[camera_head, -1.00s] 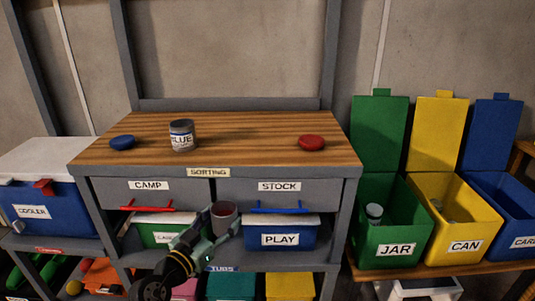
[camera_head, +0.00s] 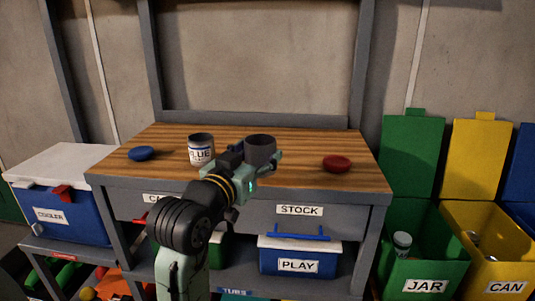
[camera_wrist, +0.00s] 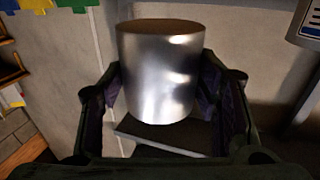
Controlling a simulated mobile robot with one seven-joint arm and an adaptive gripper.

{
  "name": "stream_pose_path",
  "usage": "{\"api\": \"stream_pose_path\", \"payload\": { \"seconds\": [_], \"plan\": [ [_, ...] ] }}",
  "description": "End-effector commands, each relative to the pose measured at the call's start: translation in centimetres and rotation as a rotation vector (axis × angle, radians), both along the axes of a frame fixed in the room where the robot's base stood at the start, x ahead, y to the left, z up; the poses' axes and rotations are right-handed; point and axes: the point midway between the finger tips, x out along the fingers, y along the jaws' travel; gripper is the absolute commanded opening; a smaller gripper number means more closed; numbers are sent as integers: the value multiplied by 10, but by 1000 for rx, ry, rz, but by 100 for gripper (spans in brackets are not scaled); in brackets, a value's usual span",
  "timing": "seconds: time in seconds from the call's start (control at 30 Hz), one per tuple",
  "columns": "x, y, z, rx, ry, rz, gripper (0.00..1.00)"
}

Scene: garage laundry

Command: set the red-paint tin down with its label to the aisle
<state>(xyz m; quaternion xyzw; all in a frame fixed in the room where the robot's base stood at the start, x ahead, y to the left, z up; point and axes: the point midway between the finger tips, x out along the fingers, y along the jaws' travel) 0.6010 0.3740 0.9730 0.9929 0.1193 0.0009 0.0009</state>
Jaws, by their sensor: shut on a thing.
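My gripper (camera_head: 262,162) is shut on a plain grey metal tin (camera_head: 260,148) above the bench top, right of middle. In the wrist view the tin (camera_wrist: 160,75) is bare and silvery between both fingers (camera_wrist: 160,105); no label shows on the sides I see. Its open top looks dark in the head view. I cannot tell whether its base touches the wood. A tin labelled BLUE (camera_head: 201,150) stands upright to its left, label facing me. A red lid (camera_head: 337,164) lies to the right of the held tin.
A blue lid (camera_head: 140,154) lies at the left of the wooden bench top (camera_head: 300,180). Bare wood shows between the held tin and the red lid. Drawers, one marked STOCK (camera_head: 299,210), are below. A cooler (camera_head: 60,205) stands left; JAR (camera_head: 425,270) and CAN (camera_head: 500,265) bins stand right.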

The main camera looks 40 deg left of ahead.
Motion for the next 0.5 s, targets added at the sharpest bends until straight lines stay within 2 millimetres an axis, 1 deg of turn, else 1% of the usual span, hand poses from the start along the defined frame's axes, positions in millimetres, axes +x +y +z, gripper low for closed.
{"api": "stream_pose_path", "payload": {
  "seconds": [0.03,0.1,0.3,0.4,0.5],
  "plan": [
    [12,7,1,-3,2,-1,23],
    [29,17,-1,-3,2,-1,23],
    [71,42,-5,0,2,-1,23],
    [83,49,-7,1,0,0,23],
    [90,53,-9,2,0,-1,23]
  ]
}}
